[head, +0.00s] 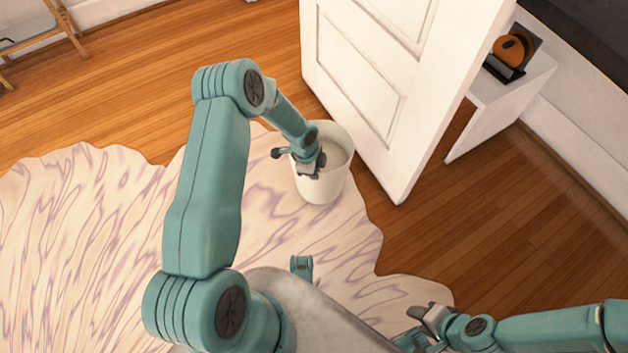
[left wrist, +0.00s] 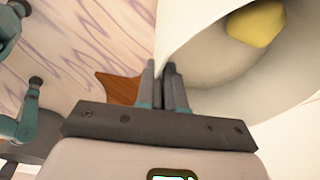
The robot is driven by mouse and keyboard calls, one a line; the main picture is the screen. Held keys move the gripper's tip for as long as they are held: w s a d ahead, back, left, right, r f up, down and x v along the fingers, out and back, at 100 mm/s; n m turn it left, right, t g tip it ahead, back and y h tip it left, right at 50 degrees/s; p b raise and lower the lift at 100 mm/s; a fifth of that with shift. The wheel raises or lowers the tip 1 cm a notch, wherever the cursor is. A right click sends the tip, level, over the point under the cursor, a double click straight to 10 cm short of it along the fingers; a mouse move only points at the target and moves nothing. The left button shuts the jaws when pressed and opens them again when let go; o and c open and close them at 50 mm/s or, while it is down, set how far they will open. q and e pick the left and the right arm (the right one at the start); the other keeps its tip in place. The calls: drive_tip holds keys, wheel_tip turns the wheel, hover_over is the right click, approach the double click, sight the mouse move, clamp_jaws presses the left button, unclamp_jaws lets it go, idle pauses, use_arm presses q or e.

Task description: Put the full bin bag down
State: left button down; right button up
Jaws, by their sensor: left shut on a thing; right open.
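A white, round, open-topped bin (head: 322,190) is beside the door, over the rug's edge; I cannot tell whether it touches the floor. My left gripper (head: 318,170) is at its near rim. In the left wrist view, my left gripper (left wrist: 165,72) is shut on the thin rim of the bin (left wrist: 205,60). A rounded yellow thing (left wrist: 257,24) lies inside it. I cannot make out a separate bin bag. My right gripper (head: 432,318) is open and empty at the lower right, well apart from the bin.
A white panelled door (head: 365,75) stands right behind the bin. A pale rug with purple streaks (head: 80,235) covers the left floor. A white shelf unit (head: 500,100) with an orange and black object (head: 513,50) stands at right. Wooden floor (head: 520,210) is clear there.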

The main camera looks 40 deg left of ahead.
use_arm(q)
wheel_tip(320, 180, down, 4)
drive_tip(key=shift+f+b, duration=0.15)
drive_tip(key=shift+b, duration=0.65)
drive_tip(key=shift+f, duration=0.1)
drive_tip(key=c, duration=1.3)
unclamp_jaws()
drive_tip(key=shift+o, duration=0.2)
